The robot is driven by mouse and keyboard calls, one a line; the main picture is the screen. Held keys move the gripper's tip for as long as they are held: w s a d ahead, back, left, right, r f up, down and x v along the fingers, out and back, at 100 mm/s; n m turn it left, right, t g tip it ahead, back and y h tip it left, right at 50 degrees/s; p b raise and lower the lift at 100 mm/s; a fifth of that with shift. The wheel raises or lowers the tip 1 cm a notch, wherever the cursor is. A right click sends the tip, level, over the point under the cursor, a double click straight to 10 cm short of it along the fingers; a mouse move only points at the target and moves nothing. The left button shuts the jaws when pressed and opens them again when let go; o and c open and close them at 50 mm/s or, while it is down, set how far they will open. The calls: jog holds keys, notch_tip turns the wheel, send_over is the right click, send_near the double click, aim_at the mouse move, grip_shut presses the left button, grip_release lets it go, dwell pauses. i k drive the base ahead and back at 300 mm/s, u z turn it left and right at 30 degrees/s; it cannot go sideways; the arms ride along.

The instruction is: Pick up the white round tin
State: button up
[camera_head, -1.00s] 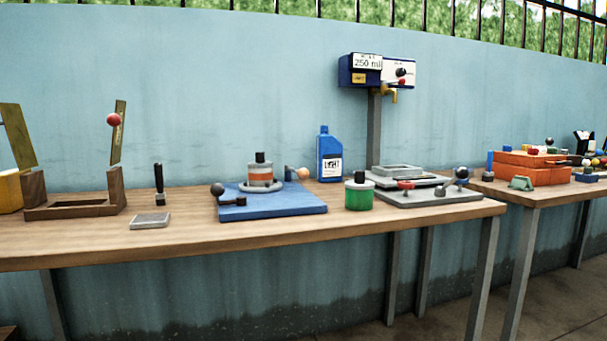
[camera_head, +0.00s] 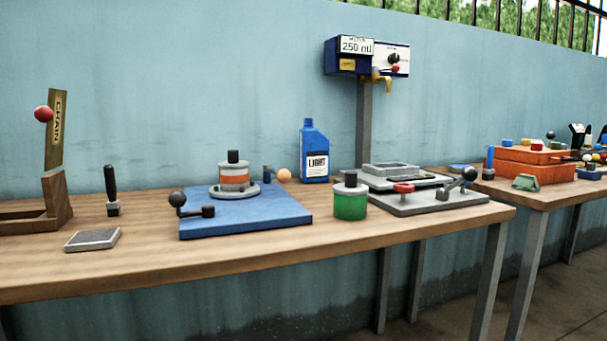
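No all-white round tin stands out in this view. A round grey-white tin with an orange band and a black cap (camera_head: 234,174) stands upright on a round grey plate on the blue board (camera_head: 276,214). A round green tin with a grey-white top and a black cap (camera_head: 350,205) stands upright on the bench, to the right of the blue board. My gripper is not in view.
A blue bottle (camera_head: 314,152) stands behind the tins. A dispenser reading 250 ml (camera_head: 367,58) rises on a post above a grey plate (camera_head: 430,202). A wooden stand (camera_head: 56,195) is at left. The bench front (camera_head: 150,255) is clear.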

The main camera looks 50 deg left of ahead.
aim_at(233, 173)
jog(key=z, duration=0.05)
jog(key=i, duration=1.95)
jog(key=u, duration=2.5)
